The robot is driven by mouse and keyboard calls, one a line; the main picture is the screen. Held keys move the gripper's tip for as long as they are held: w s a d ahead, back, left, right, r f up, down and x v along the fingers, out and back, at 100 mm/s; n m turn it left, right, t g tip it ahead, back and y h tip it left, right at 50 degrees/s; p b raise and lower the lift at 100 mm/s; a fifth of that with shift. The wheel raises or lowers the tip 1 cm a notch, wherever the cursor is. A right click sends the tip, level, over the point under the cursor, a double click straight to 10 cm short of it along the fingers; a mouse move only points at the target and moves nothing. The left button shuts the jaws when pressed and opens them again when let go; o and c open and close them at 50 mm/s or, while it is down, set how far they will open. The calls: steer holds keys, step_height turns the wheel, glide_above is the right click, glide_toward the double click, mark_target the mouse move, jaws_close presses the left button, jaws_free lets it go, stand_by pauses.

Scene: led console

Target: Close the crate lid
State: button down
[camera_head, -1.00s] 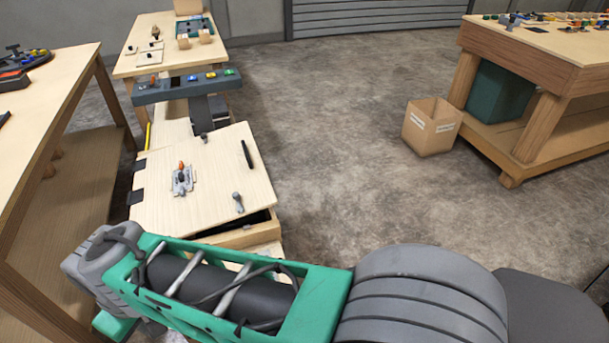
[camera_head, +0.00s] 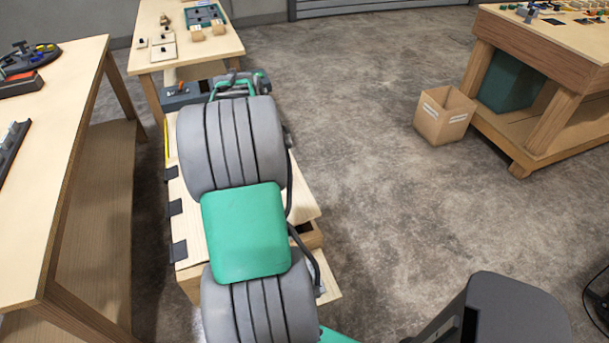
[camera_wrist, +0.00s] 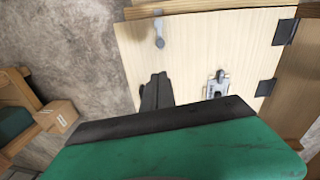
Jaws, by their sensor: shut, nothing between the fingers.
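The crate lid (camera_head: 307,203) is a pale wooden panel with dark hinges (camera_head: 179,250) on its left side. It is tilted, with its right edge raised above the wooden crate (camera_head: 310,238). My arm hides most of it in the head view. In the wrist view the lid (camera_wrist: 190,62) fills the middle, carrying a metal toggle clamp (camera_wrist: 216,84) and a small grey lever (camera_wrist: 159,34). My gripper (camera_wrist: 156,82) is shut and empty, over the lid's free edge; whether it touches cannot be told. In the head view my gripper is hidden behind the arm.
A long table (camera_head: 65,130) stands close on the left, and another table (camera_head: 190,50) lies behind the crate. A grey console (camera_head: 180,96) is partly hidden behind my arm. A cardboard box (camera_head: 443,115) sits by the right workbench (camera_head: 530,45). The floor between is clear.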

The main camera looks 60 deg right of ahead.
steer(key=m, duration=0.1)
glide_toward(307, 195)
steer(key=f+p, duration=0.1)
steer(key=f, duration=0.1)
steer(key=f+p, duration=0.1)
steer(key=f, duration=0.1)
steer(key=f+p, duration=0.1)
steer(key=shift+s+d+f, duration=0.2)
steer(key=shift+d+f, duration=0.1)
steer(key=shift+f, duration=0.6)
